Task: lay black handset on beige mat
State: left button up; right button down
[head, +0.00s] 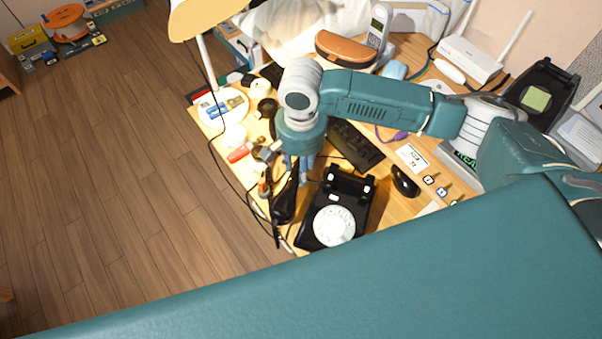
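A black rotary phone (335,217) with a white dial stands near the desk's front edge, its cradle bare. A long black object that looks like the black handset (284,203) is just left of the phone, by the desk edge. My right gripper (297,170) points down just above its upper end, mostly hidden under my wrist. I cannot tell whether the fingers are apart or touch the handset. I cannot make out the beige mat. My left gripper is not in view.
A black keyboard (354,146) lies behind the phone and a black mouse (405,182) to its right. A lamp (198,20), cordless phone (378,24), brown case (346,47) and router (470,58) stand farther back. Cables and small items crowd the left edge.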

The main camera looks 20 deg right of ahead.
jog(key=shift+f, duration=1.8)
jog(key=c, duration=1.2)
grip_release()
jog(key=shift+f, duration=0.15)
jog(key=shift+o, duration=0.2)
notch_tip(320, 180, up, 12)
jog(key=shift+r, duration=0.2)
jog(key=shift+s+f, duration=0.1)
